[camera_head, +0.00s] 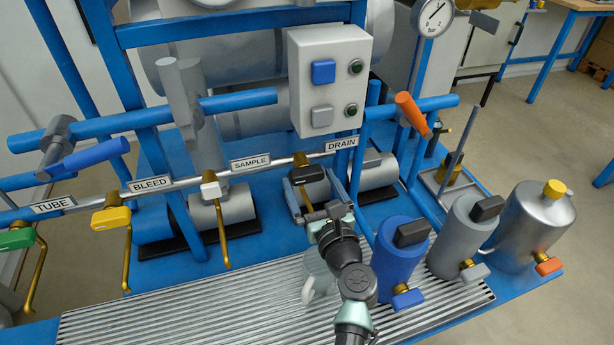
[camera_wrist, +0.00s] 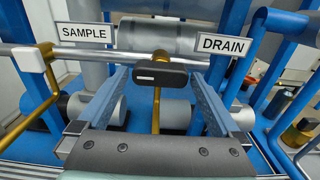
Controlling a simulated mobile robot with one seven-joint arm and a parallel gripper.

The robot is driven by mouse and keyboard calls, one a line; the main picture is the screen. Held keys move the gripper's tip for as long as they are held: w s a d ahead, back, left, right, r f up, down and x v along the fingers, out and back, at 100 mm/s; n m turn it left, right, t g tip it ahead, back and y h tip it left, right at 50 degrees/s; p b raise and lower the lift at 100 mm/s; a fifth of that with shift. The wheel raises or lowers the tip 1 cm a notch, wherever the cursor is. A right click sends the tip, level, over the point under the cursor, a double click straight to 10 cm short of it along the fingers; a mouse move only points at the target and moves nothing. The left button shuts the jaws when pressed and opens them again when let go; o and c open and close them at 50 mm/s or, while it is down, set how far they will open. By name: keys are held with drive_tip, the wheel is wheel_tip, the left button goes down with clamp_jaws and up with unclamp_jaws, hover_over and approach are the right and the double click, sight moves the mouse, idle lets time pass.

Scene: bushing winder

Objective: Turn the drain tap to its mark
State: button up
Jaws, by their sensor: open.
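The drain tap (camera_head: 307,174) has a black handle on a brass body and hangs from the thin pipe, left of and below the DRAIN sign (camera_head: 341,144). In the wrist view the black handle (camera_wrist: 160,74) lies crosswise, with a short white line on its face and a brass spout below. My gripper (camera_head: 321,184) is open, its two fingers either side of the handle. In the wrist view my gripper (camera_wrist: 160,76) shows a gap between each finger and the handle's ends. I cannot tell how deep the handle sits between the fingertips. No separate target mark is clear.
The white sample tap (camera_head: 210,188) and yellow tap (camera_head: 111,218) are to the left. A grey control box (camera_head: 330,80) stands above. A pale jug (camera_head: 317,275) is on the grating beside my arm; blue (camera_head: 398,258) and grey (camera_head: 455,240) canisters stand close right.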

drive_tip(key=shift+x, duration=1.3)
drive_tip(key=shift+c, duration=0.2)
drive_tip(key=c, duration=1)
drive_tip(key=shift+c, duration=0.2)
